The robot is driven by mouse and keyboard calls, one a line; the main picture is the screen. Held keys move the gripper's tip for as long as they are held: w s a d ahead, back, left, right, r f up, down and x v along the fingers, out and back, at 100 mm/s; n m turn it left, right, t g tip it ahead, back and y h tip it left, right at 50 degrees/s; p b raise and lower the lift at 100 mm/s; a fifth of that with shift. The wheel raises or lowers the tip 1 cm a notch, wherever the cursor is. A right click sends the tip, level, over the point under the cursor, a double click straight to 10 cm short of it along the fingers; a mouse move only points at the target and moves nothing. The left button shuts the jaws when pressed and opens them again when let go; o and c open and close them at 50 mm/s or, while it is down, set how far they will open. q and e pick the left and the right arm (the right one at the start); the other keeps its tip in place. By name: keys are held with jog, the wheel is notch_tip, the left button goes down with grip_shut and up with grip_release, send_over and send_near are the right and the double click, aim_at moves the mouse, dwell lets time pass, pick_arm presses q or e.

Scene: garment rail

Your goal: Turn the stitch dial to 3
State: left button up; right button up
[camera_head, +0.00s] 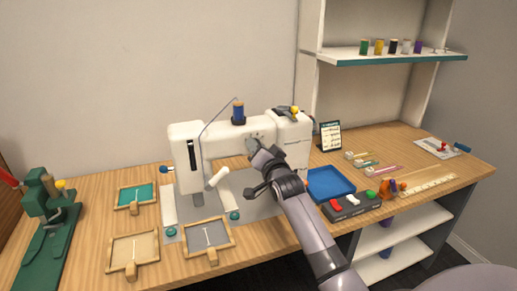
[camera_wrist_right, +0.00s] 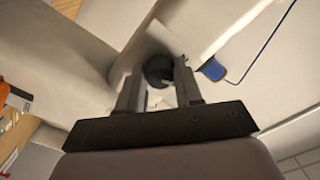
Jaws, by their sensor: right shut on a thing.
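The white sewing machine (camera_head: 222,140) stands on the wooden table, with a blue thread spool on top. My right gripper (camera_head: 255,147) reaches up to the front of its upper arm. In the right wrist view my right gripper (camera_wrist_right: 160,90) has its two fingers on either side of a dark round knob, the stitch dial (camera_wrist_right: 158,68), and is shut on it. In the head view the gripper hides the dial. I cannot read its numbers or where it points. My left gripper is not in view.
A blue tray (camera_head: 330,184) and a dark box (camera_head: 351,206) with red and white pieces lie right of the machine. Small wooden frames (camera_head: 208,240) lie in front and to its left. A green device (camera_head: 50,215) stands far left.

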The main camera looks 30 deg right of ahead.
jog(key=o, duration=1)
jog(key=shift+o, duration=0.2)
jog(key=v, duration=0.7)
jog(key=s+a+f+n+g+y, duration=0.3)
jog(key=s+a+f+n, duration=0.3)
jog(key=s+f, duration=0.7)
jog(key=s+a+f+n+g+y, duration=0.3)
jog(key=s+a+f+n, duration=0.4)
jog(key=s+a+f, duration=0.4)
jog(key=s+f+g, duration=0.1)
jog(key=s+f, duration=0.2)
jog(key=shift+s+a+f+y, duration=0.25)
jog(key=shift+s+a+y, duration=0.05)
